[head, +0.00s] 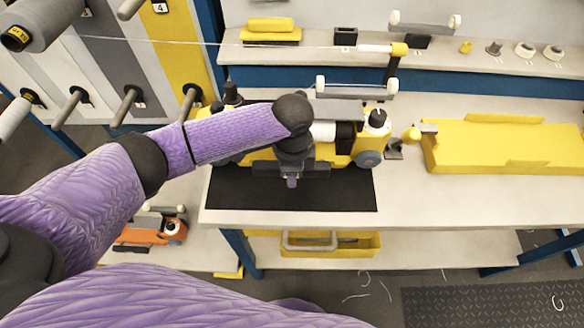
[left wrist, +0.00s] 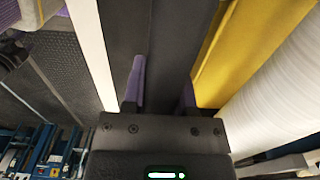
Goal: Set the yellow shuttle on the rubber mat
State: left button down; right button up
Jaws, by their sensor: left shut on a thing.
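The yellow shuttle (head: 368,144) lies crosswise at the back part of the black rubber mat (head: 340,192) in the head view, with a white yarn roll and a grey wheel on its right part. My left gripper (head: 292,180) is over the shuttle's middle, pointing down, shut on it; my forearm hides much of its left half. In the left wrist view the shuttle's yellow body (left wrist: 250,45) is beside the purple fingers (left wrist: 161,95), with a dark part between them. I cannot tell whether the shuttle touches the mat. My right gripper is not in view.
A long yellow block (head: 500,145) lies on the table to the right. A rail shelf (head: 500,62) at the back holds small parts. An orange shuttle (head: 150,233) sits lower left, and a yellow bin (head: 330,246) is under the table. The mat's front strip is bare.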

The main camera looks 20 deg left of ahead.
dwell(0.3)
pick_arm(q)
jog(key=shift+c, duration=1.6)
grip_release()
jog(key=shift+f, duration=0.1)
notch_tip(320, 180, up, 10)
jog(key=p, duration=0.3)
jog(key=shift+f+p, duration=0.2)
jog(key=shift+p, duration=0.15)
jog(key=shift+r, duration=0.2)
